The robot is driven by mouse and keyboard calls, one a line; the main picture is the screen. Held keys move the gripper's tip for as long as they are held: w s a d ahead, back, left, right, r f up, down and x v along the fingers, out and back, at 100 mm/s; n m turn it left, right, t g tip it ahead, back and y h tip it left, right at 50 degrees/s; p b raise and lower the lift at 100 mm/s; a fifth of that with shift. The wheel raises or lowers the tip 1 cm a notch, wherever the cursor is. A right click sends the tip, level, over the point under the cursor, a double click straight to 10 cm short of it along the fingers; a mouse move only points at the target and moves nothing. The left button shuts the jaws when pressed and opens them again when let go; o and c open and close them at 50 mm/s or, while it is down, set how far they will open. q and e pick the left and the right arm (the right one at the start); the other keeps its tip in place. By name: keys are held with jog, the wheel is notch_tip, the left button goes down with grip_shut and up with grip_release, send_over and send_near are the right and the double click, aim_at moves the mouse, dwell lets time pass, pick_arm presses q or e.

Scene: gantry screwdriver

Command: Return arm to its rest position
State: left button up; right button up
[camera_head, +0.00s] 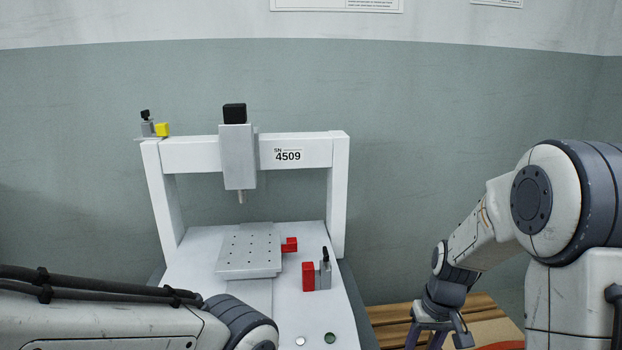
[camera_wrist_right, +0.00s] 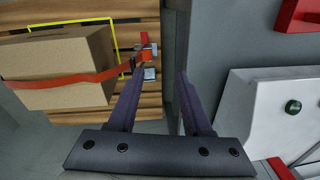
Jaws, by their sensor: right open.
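My right arm (camera_head: 545,190) reaches in from the right in the head view, bent downward beside the gantry screwdriver. My right gripper (camera_head: 436,338) is at the lower edge of that view, right of the machine and above wooden slats. In the right wrist view, my right gripper (camera_wrist_right: 160,75) has its two purple fingers apart with nothing between them. My left arm (camera_head: 130,325) crosses the lower left of the head view; its gripper is not visible. The white gantry screwdriver (camera_head: 338,190), marked 4509, stands in the middle with its grey spindle head (camera_head: 238,160) above a perforated plate (camera_head: 248,262).
Red blocks (camera_head: 308,277) sit right of the plate, with a green button (camera_head: 330,338) near the front. The machine is close on the right.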

jog(key=s+a+r+n+p, duration=0.35)
jog(key=s+a+r, duration=0.35)
jog(key=s+a, duration=0.3)
jog(key=s+a+r+n+p, duration=0.35)
jog(key=s+a+r, duration=0.45)
jog(key=s, duration=0.4)
notch_tip(320, 180, up, 37)
jog(key=p, duration=3.7)
jog(key=shift+d+r, duration=0.2)
jog(key=shift+c, duration=0.6)
jog(key=shift+s+n, duration=0.2)
jog(key=shift+n, duration=0.1)
